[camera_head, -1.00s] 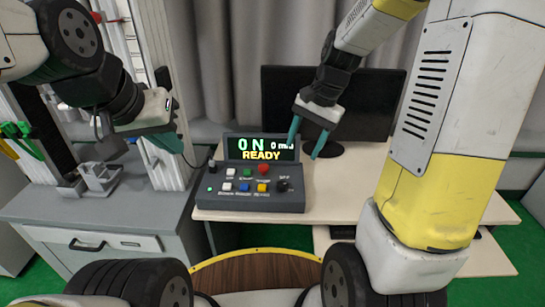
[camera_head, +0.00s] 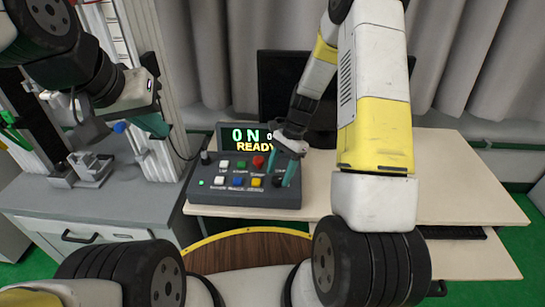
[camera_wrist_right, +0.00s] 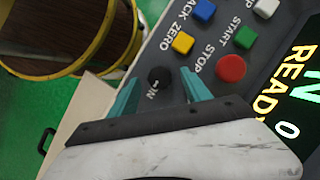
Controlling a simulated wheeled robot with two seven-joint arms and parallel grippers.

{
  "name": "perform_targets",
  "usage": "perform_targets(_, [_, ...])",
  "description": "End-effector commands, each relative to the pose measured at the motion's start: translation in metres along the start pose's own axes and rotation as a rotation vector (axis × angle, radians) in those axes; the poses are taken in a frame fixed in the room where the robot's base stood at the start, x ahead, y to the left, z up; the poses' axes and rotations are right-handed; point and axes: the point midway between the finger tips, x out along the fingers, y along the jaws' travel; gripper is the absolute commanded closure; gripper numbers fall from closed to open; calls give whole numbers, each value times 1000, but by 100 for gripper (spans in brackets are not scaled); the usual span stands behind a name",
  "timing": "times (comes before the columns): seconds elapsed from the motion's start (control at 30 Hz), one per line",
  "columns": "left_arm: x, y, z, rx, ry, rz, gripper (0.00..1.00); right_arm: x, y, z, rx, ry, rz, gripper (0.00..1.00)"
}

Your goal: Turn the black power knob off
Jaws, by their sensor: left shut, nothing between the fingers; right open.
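The black knob (camera_wrist_right: 158,77) is at the right end of the dark control box (camera_head: 235,197), and it also shows small and partly covered in the head view (camera_head: 277,181). My right gripper (camera_wrist_right: 160,92) is open, with one teal finger on each side of the knob. I cannot tell whether the fingers touch it. My right gripper shows over the box's right end in the head view (camera_head: 282,171). The display (camera_head: 247,137) reads ON and READY. My left gripper (camera_head: 153,125) is shut and empty, left of the box, near the grey machine.
Red (camera_wrist_right: 231,68), green (camera_wrist_right: 246,38), yellow (camera_wrist_right: 182,42) and blue (camera_wrist_right: 204,10) buttons lie close to the right gripper. Another black knob (camera_head: 206,158) stands at the box's left end. A monitor (camera_head: 285,85) stands behind. The table (camera_head: 440,170) is clear at right.

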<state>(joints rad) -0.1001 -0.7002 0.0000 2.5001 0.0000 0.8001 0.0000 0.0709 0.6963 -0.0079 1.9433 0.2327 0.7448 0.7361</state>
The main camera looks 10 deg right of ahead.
Motion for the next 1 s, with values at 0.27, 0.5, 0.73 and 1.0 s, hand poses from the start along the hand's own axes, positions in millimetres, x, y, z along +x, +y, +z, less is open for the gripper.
perform_targets(0.27, [0, 0, 0, 0, 0, 0, 100, 12, 0, 0, -1, 1, -1, 43])
perform_targets(0.5, [0, 0, 0, 0, 0, 0, 100, 11, 0, 0, -1, 1, -1, 63])
perform_targets(0.73, [0, 0, 0, 0, 0, 0, 100, 11, 0, 0, -1, 1, -1, 100])
perform_targets(1.0, [0, 0, 0, 0, 0, 0, 100, 11, 0, 0, -32, 1, 13, 100])
